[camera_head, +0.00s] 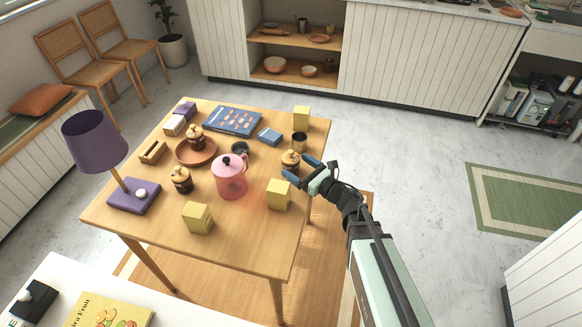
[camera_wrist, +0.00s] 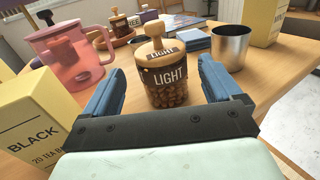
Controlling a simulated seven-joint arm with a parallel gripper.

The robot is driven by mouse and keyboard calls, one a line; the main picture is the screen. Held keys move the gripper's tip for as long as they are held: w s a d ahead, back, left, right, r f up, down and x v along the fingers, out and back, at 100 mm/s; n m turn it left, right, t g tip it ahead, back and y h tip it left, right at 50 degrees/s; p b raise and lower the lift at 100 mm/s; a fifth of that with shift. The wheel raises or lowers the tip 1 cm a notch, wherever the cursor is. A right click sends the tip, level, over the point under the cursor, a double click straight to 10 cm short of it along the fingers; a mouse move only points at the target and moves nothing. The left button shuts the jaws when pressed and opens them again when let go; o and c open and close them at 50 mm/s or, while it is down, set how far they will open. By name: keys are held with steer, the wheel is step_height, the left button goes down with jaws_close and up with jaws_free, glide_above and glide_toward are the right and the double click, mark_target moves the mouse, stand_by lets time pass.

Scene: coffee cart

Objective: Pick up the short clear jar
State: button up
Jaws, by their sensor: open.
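A short clear jar (camera_head: 290,161) with a round-knobbed wooden lid and a dark "LIGHT" label stands upright near the table's right edge. In the wrist view this jar (camera_wrist: 167,88) shows brown beans inside. My gripper (camera_head: 301,170) is open, low over the table's right edge. In the wrist view its blue fingers (camera_wrist: 160,68) stand on either side of the jar, with a gap at each side. Two similar lidded jars stand farther left: one (camera_head: 195,138) at the brown dish and a darker one (camera_head: 181,180) on the table.
A pink pitcher (camera_head: 229,178) stands left of the jar. A yellow tea box (camera_head: 278,195) is close in front, and a metal cup (camera_head: 299,142) is just behind. Another yellow box (camera_head: 301,117) stands farther back.

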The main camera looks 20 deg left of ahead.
mark_target(287, 159)
steer(key=shift+x, duration=2.8)
steer(key=shift+w, duration=0.1)
steer(key=shift+c, duration=0.3)
steer(key=shift+d, duration=0.1)
steer(key=c, duration=1.1)
steer(key=shift+c, duration=0.2)
steer(key=shift+r, duration=0.15)
